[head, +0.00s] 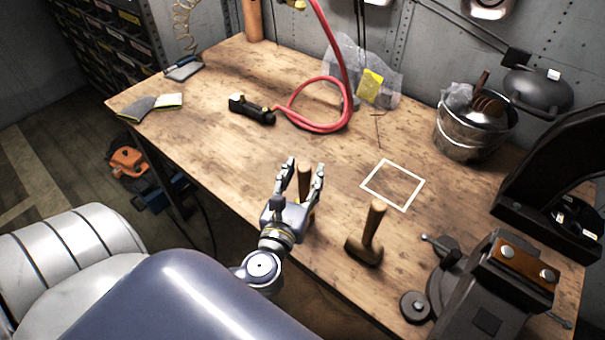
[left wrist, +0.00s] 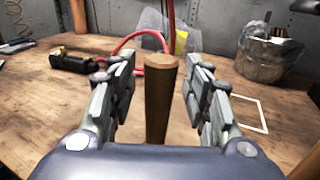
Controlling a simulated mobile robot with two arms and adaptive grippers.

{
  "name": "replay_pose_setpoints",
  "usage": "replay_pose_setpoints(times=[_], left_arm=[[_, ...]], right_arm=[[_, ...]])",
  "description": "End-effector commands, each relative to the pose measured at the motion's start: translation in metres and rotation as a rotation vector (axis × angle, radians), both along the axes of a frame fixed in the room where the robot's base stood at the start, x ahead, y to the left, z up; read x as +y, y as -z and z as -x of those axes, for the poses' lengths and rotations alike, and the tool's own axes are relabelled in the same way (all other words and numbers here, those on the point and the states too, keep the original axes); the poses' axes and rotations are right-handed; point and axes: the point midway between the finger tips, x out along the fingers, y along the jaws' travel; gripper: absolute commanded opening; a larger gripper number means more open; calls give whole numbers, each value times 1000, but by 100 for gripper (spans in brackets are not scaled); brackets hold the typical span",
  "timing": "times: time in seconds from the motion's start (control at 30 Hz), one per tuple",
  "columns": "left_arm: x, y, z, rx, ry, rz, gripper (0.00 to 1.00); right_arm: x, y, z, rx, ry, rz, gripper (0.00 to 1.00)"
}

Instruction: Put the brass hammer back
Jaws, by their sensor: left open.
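My left gripper (head: 305,167) is open over the front part of the workbench. A wooden handle (head: 305,186) stands upright between its two fingers. In the left wrist view this handle (left wrist: 161,100) is between the fingers, with a gap on each side. The head of this tool is hidden behind the gripper, so I cannot tell its metal. A second hammer (head: 368,235) stands to the right on its dark, brassy-looking head, handle up. A white square outline (head: 393,185) is marked on the bench behind it and is empty. My right gripper is not in view.
A metal bucket (head: 470,133) stands at the back right and a vise (head: 490,285) at the front right. A red hose (head: 330,128), a black tool (head: 251,109) and a plastic bag (head: 362,72) lie farther back. The left middle of the workbench (head: 200,125) is clear.

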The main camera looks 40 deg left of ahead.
Motion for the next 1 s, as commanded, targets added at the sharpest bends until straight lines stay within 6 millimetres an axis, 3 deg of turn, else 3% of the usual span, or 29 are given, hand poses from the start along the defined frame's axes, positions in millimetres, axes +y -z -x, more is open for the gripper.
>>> replay_pose_setpoints(times=[0.17,0.7,1.0], left_arm=[[-1,-1,4,2,1,2,45],[-28,-1,90,3,0,1,45],[-36,-5,113,0,0,-1,45]], right_arm=[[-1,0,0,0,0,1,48],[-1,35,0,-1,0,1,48],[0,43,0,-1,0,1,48]])
